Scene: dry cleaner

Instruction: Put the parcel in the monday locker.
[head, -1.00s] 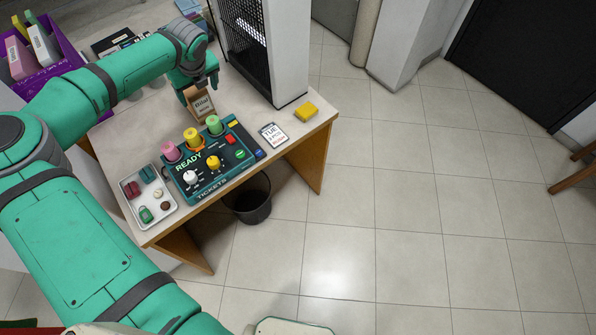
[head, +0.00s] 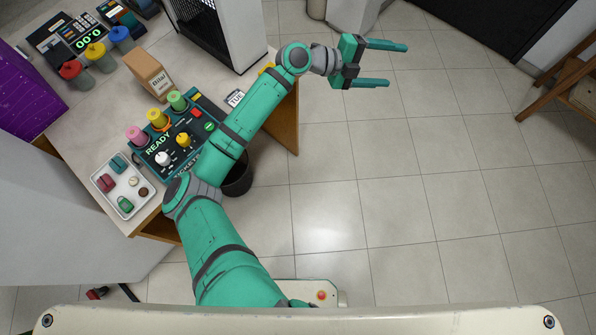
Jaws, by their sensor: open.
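My gripper (head: 396,65) is open and empty, stretched out over the bare floor to the right of the table, with its fingers pointing right. Nothing in view is plainly marked as the parcel. A brown carton with a white label (head: 149,75) stands upright on the table, well to the left of my gripper. Nothing in view can be made out as the monday locker.
The table (head: 101,142) holds a ticket console (head: 180,145), a tray of small items (head: 141,198), a card reading TUE (head: 236,98) and a keypad device (head: 83,38). A white-framed cabinet (head: 241,30) rises behind. A dark bin (head: 238,178) stands below. The floor at right is clear.

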